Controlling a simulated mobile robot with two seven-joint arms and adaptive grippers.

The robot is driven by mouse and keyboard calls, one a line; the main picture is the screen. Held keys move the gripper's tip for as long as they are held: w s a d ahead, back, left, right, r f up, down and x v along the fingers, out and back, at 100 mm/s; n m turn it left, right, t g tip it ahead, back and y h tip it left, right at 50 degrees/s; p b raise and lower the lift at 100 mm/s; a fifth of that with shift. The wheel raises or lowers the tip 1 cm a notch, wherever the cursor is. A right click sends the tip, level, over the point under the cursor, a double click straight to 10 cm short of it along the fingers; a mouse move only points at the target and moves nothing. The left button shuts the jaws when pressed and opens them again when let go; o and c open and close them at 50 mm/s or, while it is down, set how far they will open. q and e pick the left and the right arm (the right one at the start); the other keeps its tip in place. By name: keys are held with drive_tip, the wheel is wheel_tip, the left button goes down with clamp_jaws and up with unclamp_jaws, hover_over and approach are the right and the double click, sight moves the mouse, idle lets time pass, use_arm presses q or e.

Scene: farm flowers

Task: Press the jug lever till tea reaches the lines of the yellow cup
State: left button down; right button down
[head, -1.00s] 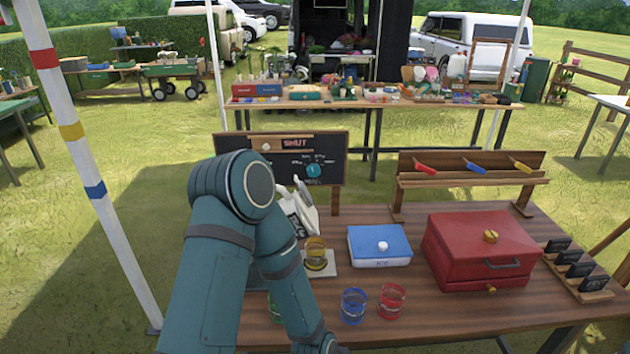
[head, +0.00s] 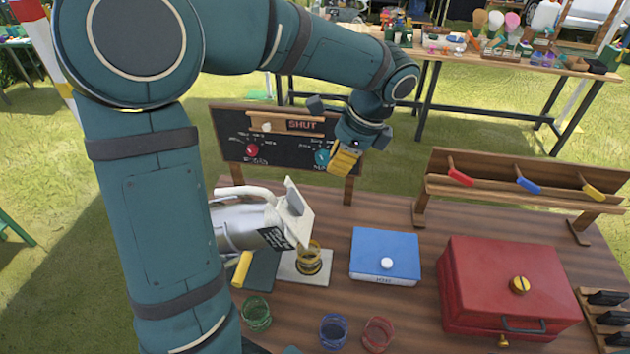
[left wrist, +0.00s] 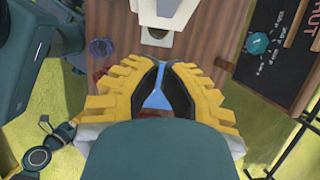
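The white jug (head: 240,225) lies tilted on a dark stand at the left of the table, its spout end (head: 290,215) above and beside the yellow cup. A yellow piece (head: 242,268) shows under the jug; I cannot tell whether it is the lever. The yellow cup (head: 308,258) stands on a pale square plate (head: 318,278); its lines and tea level are too small to read. My left gripper (head: 345,160), with yellow fingers, hangs above and right of the jug, apart from it. In the left wrist view its fingertips (left wrist: 164,66) are close together. My right gripper is not in view.
A blue box (head: 372,245) and a red chest (head: 500,290) stand to the right. Green (head: 256,313), blue (head: 334,331) and red (head: 379,335) cups stand in front. A chalkboard (head: 275,150) and a wooden rack (head: 500,187) stand behind.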

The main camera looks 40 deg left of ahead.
use_arm(q)
drive_tip(key=shift+s, duration=0.2)
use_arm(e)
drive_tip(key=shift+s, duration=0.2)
use_arm(q)
drive_tip(key=b, duration=0.1)
approach(297, 205)
wheel_tip(297, 205, down, 4)
drive_tip(key=d, duration=0.2)
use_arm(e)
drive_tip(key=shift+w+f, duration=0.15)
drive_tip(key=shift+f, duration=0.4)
use_arm(q)
drive_tip(key=a+f, duration=0.2)
drive_tip(key=shift+s+a, duration=0.3)
drive_tip(key=shift+a, duration=0.05)
drive_tip(key=shift+s+a+f, duration=0.2)
drive_tip(key=shift+s+a, duration=0.05)
drive_tip(key=shift+a, duration=0.2)
drive_tip(key=shift+a+r, duration=0.1)
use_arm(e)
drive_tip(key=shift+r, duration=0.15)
